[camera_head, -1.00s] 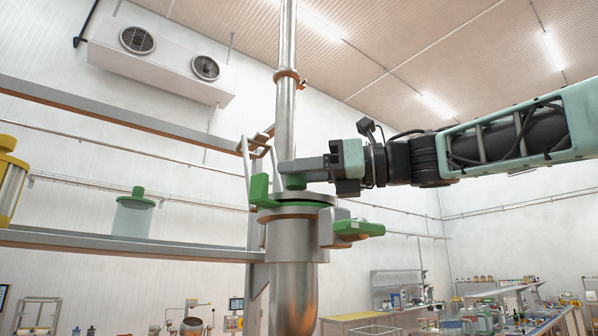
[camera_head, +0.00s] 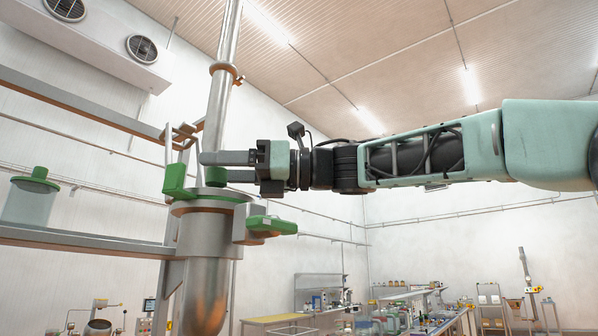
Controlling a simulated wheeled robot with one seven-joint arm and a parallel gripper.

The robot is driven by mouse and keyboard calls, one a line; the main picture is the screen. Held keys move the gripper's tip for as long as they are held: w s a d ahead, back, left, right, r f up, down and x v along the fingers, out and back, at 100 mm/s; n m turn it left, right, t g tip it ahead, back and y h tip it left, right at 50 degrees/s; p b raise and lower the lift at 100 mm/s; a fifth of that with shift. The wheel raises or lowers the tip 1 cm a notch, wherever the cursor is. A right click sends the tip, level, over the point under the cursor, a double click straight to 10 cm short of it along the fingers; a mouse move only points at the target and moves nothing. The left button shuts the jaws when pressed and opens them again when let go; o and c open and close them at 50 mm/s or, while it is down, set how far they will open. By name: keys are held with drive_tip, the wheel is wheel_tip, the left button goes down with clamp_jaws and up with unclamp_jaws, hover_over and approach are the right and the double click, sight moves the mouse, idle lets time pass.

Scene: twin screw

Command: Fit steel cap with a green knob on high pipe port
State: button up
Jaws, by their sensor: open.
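The steel cap (camera_head: 222,195) is a grey disc with a short green knob (camera_head: 215,174) on top. It lies on the mouth of the high pipe port (camera_head: 207,240), a wide steel vessel with a rounded lower end. From this low angle I cannot tell whether the cap is fully seated. My gripper (camera_head: 212,167) reaches in from the right, level, with its fingers at the green knob. The fingers are open and partly cover the knob's upper part. A green clamp piece (camera_head: 176,182) stands at the port's left, and a green handle (camera_head: 272,226) sticks out at its right.
A tall steel pipe (camera_head: 222,90) rises behind the port. Metal rails (camera_head: 75,102) run left of it, with a green-lidded clear jar (camera_head: 30,200) on the lower one. Benches with equipment stand far below right.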

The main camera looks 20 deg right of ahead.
drive_tip(key=b+v, duration=0.6)
drive_tip(key=v, duration=1.1)
drive_tip(key=shift+b, duration=0.4)
drive_tip(key=shift+s, duration=0.1)
